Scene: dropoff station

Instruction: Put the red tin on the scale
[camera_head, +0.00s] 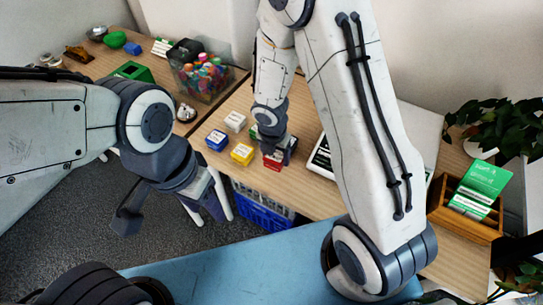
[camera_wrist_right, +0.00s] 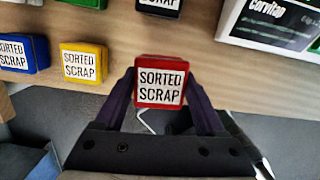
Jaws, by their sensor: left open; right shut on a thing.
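The red tin (camera_wrist_right: 161,83), with a white "SORTED SCRAP" label, is between the fingers of my right gripper (camera_wrist_right: 163,100). In the head view the red tin (camera_head: 272,163) shows under my right gripper (camera_head: 276,152), near the desk's front edge. My right gripper is shut on it; I cannot tell whether the tin touches the desk. A white-framed device with a dark screen (camera_head: 320,158) stands just right of it. A pale flat surface (camera_head: 418,122) behind my right arm is partly hidden; I cannot tell which is the scale. My left gripper (camera_head: 170,212) is open and empty over the floor.
Blue (camera_head: 216,140), yellow (camera_head: 242,153) and white (camera_head: 235,121) tins stand left of the red tin. A dark tin (camera_wrist_right: 160,5) is behind it. A clear bin of colourful items (camera_head: 205,75) is further left. A wooden card box (camera_head: 465,205) stands right. A blue crate (camera_head: 262,210) is below.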

